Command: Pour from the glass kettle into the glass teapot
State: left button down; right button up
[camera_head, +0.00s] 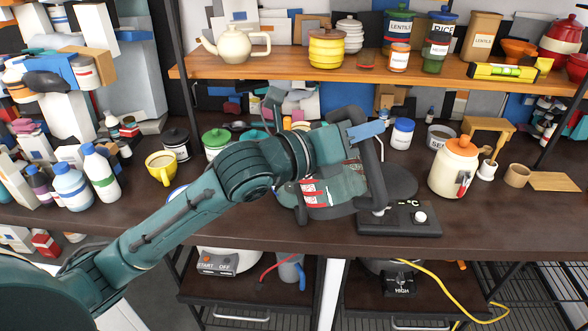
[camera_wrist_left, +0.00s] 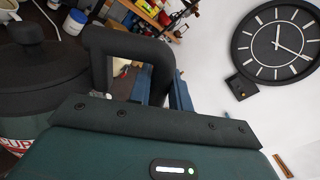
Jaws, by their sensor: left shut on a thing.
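My left gripper (camera_head: 366,131) reaches in from the left and is shut on the dark handle (camera_head: 372,170) of the glass kettle. In the left wrist view, the kettle's black lid (camera_wrist_left: 40,68) with its knob is at the left, and the handle (camera_wrist_left: 125,42) arches to the right beside blue finger parts. I cannot make out the glass teapot clearly. My right gripper is out of view.
A cream jar with an orange lid (camera_head: 455,168) stands right of the base. A shelf (camera_head: 290,65) with a cream teapot (camera_head: 235,45) and canisters runs above. Some counter around the jar is bare.

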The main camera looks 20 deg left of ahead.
aim_at(344, 116)
pick_arm(q)
jog(key=shift+w+a+r, duration=0.15)
jog(key=shift+a+r, duration=0.1)
jog(key=shift+r, duration=0.2)
dwell(0.6)
jog(key=shift+w+a+r+n, duration=0.3)
jog(key=shift+w+a+n, duration=0.5)
jog(key=shift+a+n, duration=0.2)
dwell(5.9)
